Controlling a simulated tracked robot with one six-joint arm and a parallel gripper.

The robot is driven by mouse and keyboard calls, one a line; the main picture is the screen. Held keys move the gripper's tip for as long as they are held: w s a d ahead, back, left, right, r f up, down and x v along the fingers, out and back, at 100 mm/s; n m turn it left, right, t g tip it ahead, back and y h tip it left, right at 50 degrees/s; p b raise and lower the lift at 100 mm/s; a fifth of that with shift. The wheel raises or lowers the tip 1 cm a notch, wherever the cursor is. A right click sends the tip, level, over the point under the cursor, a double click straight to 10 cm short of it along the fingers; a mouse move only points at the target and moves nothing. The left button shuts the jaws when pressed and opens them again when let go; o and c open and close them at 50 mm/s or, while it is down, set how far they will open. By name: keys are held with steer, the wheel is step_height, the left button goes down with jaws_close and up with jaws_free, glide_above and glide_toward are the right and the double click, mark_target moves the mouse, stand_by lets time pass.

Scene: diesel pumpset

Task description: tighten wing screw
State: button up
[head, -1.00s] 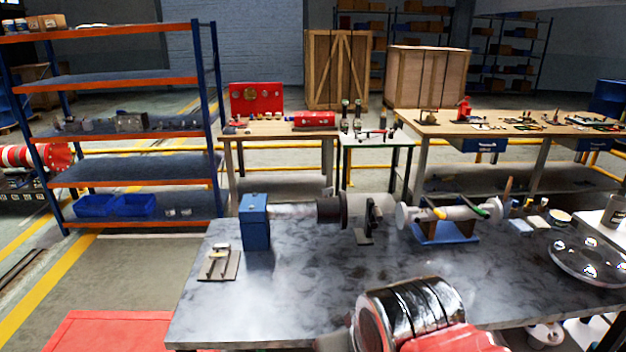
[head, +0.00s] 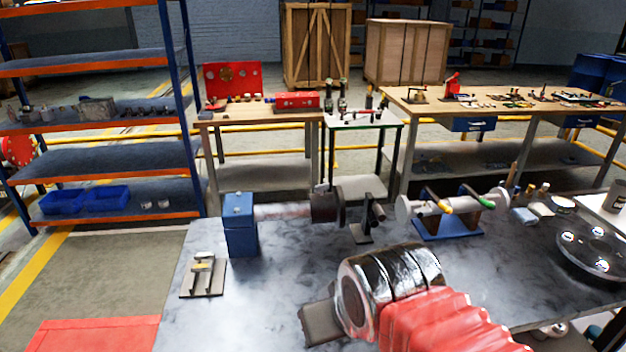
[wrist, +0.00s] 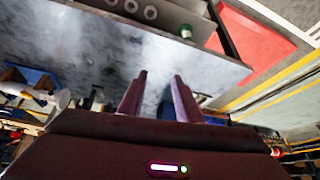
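I cannot make out a wing screw for certain in either view. The small plate with upright metal pieces (head: 203,275) lies on the left of the grey bench top (head: 270,290), in front of a blue block (head: 240,225). A grey part with several rings (wrist: 150,12) and a small green-tipped piece (wrist: 186,31) lie beyond the fingers. In the head view my arm hides the bench's front middle.
A small stand (head: 366,232) and a blue cradle holding a grey cylinder (head: 447,226) stand right of the dark cylinder. A shiny round dish (head: 592,248) is at the right. Red flooring (head: 92,335) lies left of the bench. The bench's front left is clear.

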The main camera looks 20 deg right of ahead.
steer(key=o, duration=0.3)
steer(key=shift+w+d, duration=0.15)
steer(key=shift+w, duration=0.15)
steer(key=o, duration=0.3)
steer(key=w+d+t+h, duration=0.1)
steer(key=w+d, duration=0.3)
steer(key=w, duration=0.4)
steer(key=w+d+r+t, duration=0.1)
steer(key=w+d+t, duration=0.2)
steer(key=w, duration=0.4)
steer(key=w+d+r+t+h, duration=0.1)
steer(key=w+d, duration=0.4)
steer(key=w, duration=0.3)
steer(key=shift+w+r+m+t+h, duration=0.15)
steer(key=shift+w+m+t+h, duration=0.15)
steer(key=shift+w+m+t, duration=0.1)
steer(key=shift+o, duration=0.2)
steer(key=w+d+f+n+t+y, duration=0.1)
steer(key=w+d+t, duration=0.2)
steer(key=w, duration=0.5)
steer(key=n+t+y, duration=0.2)
steer(key=t+y, duration=0.1)
steer(key=y, duration=0.1)
glide_toward(322, 190)
steer(key=shift+w+d+r, duration=0.2)
steer(key=shift+w+r, duration=0.1)
steer(key=shift+w, duration=0.05)
